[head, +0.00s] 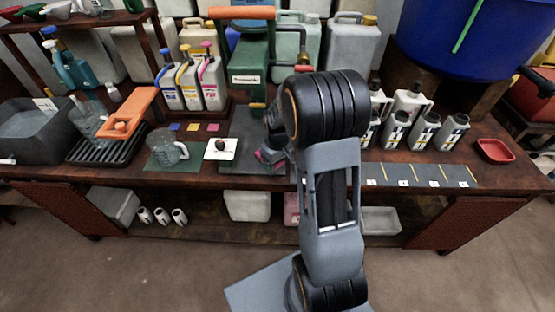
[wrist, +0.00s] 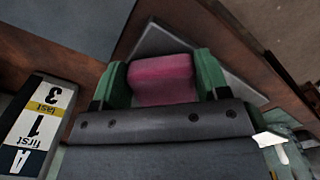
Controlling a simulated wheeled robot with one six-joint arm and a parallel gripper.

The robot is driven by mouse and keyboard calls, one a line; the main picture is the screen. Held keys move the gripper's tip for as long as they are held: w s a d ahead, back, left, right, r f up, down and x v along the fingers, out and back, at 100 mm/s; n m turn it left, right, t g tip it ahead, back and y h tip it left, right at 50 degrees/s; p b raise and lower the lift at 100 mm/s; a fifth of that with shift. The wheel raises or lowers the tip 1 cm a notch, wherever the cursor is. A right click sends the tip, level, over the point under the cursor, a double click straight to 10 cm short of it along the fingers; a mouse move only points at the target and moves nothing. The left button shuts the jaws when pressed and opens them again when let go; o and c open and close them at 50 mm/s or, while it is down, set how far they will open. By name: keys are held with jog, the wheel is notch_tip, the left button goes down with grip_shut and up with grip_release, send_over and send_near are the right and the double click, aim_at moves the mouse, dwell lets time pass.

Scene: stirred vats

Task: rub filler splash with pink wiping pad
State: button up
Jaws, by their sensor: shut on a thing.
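My gripper (head: 270,152) is low over the bench, in front of the green filling machine (head: 250,68). In the wrist view its two green fingers (wrist: 162,72) are shut on the pink wiping pad (wrist: 161,84), one on each side. A small part of the pad (head: 263,157) shows in the head view. A dark grey mat (head: 244,127) lies under the machine and the gripper. I cannot tell whether the pad touches it. I cannot make out the filler splash in either view; my arm and the pad hide part of the mat.
Left of the mat are a white square with a dark knob (head: 221,149), a clear jug (head: 167,148) and a black rack (head: 118,147). Labelled grey bottles (head: 424,130) and a red tray (head: 494,150) stand to the right. A labelled block (wrist: 36,125) is close in the wrist view.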

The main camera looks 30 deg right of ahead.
jog(key=shift+s+a+f, duration=0.1)
jog(key=shift+s+a, duration=0.35)
jog(key=shift+s, duration=0.4)
jog(key=shift+s+a, duration=0.45)
jog(key=shift+s, duration=0.35)
jog(key=shift+w+d+p, duration=0.15)
jog(key=shift+w+d, duration=0.5)
jog(key=shift+w, duration=0.55)
jog(key=shift+w+d+p, duration=0.15)
jog(key=shift+w+d, duration=0.55)
jog(key=shift+w, duration=0.45)
jog(key=shift+w+d+p, duration=0.15)
jog(key=shift+w+d, duration=0.5)
jog(key=shift+w, duration=0.55)
jog(key=shift+r+p, duration=2.25)
jog(key=shift+r, duration=0.85)
jog(key=shift+r+p, duration=1.2)
jog(key=shift+r, duration=0.35)
jog(key=shift+a+f, duration=0.1)
